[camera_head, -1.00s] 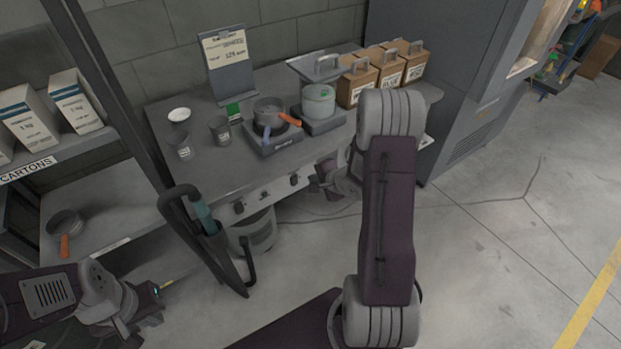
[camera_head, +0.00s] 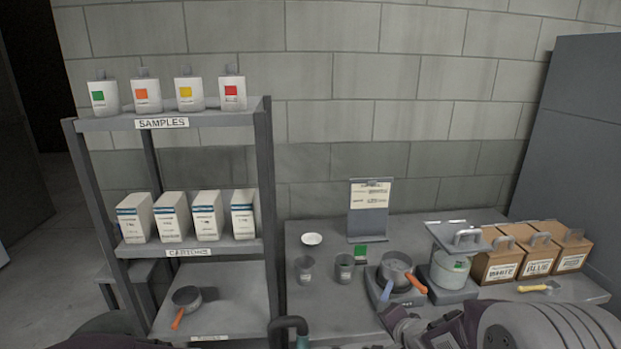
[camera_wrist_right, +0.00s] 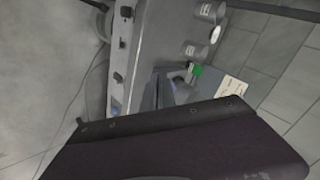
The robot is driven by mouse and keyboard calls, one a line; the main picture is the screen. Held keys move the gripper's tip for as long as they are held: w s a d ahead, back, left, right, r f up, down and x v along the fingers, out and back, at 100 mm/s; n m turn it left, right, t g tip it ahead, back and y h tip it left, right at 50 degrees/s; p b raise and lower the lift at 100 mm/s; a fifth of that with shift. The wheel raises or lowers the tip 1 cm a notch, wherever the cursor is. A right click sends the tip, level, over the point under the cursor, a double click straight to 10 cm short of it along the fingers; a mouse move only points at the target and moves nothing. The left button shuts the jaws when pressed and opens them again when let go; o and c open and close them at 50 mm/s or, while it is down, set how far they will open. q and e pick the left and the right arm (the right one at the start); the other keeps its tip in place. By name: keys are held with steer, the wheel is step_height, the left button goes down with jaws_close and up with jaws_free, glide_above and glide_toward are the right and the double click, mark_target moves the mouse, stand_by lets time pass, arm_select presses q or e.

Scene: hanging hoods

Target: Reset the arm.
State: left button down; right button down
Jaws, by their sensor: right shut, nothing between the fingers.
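My right arm (camera_head: 545,325) shows at the bottom right of the head view, folded close to the camera. My right gripper (camera_head: 393,317) is partly visible at the bottom edge, in front of the counter and below the pot with the orange handle. It is shut and empty. In the right wrist view, a dark link of my own arm (camera_wrist_right: 190,145) fills the lower part and hides much of the counter. A dark part of my left arm (camera_head: 105,325) shows at the bottom left of the head view; its gripper is out of the picture.
The counter (camera_head: 325,300) holds cups, a pot (camera_head: 397,270) on a burner, a lidded pot (camera_head: 450,270), a sign stand (camera_head: 369,210) and labelled boxes (camera_head: 540,260). A shelf rack (camera_head: 265,170) stands left. A curved dark handle (camera_head: 290,323) rises in front.

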steer(key=s+f+n+g, duration=0.2)
steer(key=s+n+g, duration=0.2)
steer(key=s, duration=0.6)
steer(key=s+a+f+n+g, duration=0.1)
steer(key=s+f+n+g, duration=0.1)
steer(key=s+n+g, duration=0.2)
steer(key=s+n, duration=0.3)
steer(key=s, duration=0.3)
steer(key=shift+a+f+h, duration=0.2)
steer(key=shift+f+h, duration=0.15)
steer(key=shift+h, duration=0.05)
